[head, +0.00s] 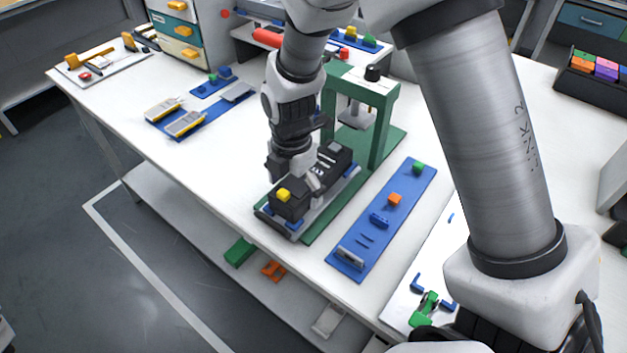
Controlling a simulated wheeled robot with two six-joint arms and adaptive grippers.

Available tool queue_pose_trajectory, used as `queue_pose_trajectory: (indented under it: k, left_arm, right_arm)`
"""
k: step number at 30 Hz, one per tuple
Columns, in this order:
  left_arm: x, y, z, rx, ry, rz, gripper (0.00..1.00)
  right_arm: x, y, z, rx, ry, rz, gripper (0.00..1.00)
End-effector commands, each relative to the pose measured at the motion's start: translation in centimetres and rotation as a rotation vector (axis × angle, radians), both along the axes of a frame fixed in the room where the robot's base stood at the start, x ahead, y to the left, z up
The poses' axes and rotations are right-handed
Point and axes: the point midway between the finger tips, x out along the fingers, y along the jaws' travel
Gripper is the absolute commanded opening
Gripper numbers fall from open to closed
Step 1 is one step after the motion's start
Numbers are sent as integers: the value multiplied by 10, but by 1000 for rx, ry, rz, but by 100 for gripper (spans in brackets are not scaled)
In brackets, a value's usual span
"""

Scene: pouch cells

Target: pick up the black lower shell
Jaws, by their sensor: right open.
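A long black shell (290,205) with a yellow block (284,195) at its near end sits on a grey fixture plate (318,215) with blue corner pieces. I take it for the black lower shell. My right gripper (305,183) comes down from above at the shell's middle, its fingers open and beside or around the shell. Dark fingers against the dark shell make contact hard to tell. The arm and gripper hide part of the shell. My left gripper is not in view.
A green press frame (383,122) stands on a green base just behind the shell. A blue strip (365,245) with small parts lies to the right. A blue tray (203,122) with two silver pouch cells lies to the left. The white table's front edge is close.

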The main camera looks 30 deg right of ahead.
Motion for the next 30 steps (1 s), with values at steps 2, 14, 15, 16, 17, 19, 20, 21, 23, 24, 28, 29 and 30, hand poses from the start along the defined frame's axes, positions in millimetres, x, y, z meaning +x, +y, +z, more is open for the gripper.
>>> queue_pose_trajectory:
  k: [2, 14, 15, 16, 17, 19, 20, 21, 23, 24, 28, 29, 30]
  left_arm:
    - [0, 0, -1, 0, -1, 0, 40]
    - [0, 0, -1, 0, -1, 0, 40]
    - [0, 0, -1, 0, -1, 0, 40]
    - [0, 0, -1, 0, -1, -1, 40]
    - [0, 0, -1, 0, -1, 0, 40]
    - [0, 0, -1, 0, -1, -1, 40]
    - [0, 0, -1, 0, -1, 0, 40]
    - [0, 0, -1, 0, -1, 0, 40]
    - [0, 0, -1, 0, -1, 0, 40]
    - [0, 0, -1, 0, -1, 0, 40]
    - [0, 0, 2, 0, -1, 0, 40]
    - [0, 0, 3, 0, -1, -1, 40]
    - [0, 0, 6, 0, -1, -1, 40]
  right_arm:
    - [0, 0, -14, 0, 3, 1, 96]
    - [0, 0, -20, 0, 0, 1, 53]
    - [0, 0, -20, 0, 0, 1, 39]
    - [0, 0, -20, 0, 0, 1, 30]
    - [0, 0, -20, 0, 0, 1, 30]
    - [0, 0, -21, 0, 0, 1, 30]
    - [0, 0, -20, 0, 0, 1, 30]
    - [0, 0, -20, 0, 0, 1, 30]
    - [0, 0, -20, 0, 0, 1, 30]
    - [0, 0, -20, 0, 0, 1, 30]
    - [0, 0, -18, 0, 0, 0, 30]
    - [1, -1, -16, 0, 0, -1, 30]
    - [1, -1, -14, 0, 0, -2, 30]
